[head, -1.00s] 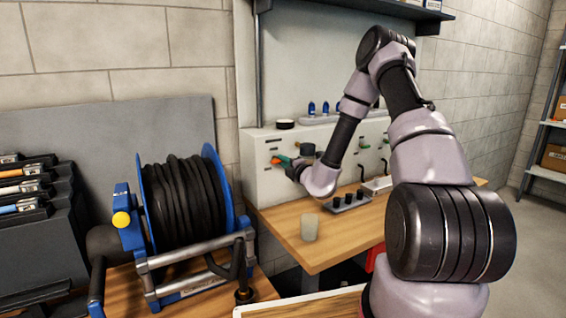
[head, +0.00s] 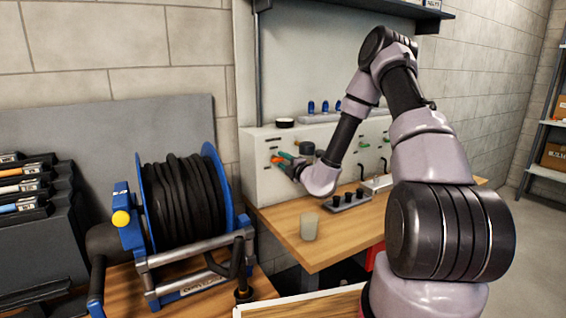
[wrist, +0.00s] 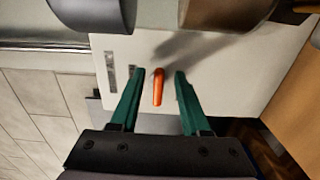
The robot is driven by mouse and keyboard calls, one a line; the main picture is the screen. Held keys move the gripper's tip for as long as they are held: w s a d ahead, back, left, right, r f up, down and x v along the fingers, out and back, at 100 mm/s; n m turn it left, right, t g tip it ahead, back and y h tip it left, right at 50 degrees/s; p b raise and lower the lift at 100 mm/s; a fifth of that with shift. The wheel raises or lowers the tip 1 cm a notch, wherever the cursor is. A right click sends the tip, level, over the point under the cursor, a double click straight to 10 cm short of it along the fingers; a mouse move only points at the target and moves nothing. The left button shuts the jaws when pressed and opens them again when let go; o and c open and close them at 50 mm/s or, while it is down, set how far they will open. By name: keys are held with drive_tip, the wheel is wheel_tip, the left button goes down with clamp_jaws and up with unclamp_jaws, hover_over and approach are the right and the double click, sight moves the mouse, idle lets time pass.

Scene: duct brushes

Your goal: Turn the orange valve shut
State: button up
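The orange valve (wrist: 158,87) is a slim lever on the front of a white panel box. In the wrist view it lies between the two green fingers of my gripper (wrist: 159,73), with a visible gap on each side. The fingers are apart and hold nothing. In the head view my gripper (head: 287,158) is at the left part of the panel, beside the orange lever (head: 276,160). My wrist hides part of the panel there.
The white panel box (head: 262,185) stands on a wooden bench (head: 290,228). A pale cup (head: 309,227) and a grey tray with black cups (head: 348,203) are on the bench below my forearm. A blue hose reel (head: 183,205) stands at the left.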

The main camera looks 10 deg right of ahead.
drive_tip(key=v, duration=1)
drive_tip(key=shift+s, duration=0.4)
drive_tip(key=shift+d, duration=0.1)
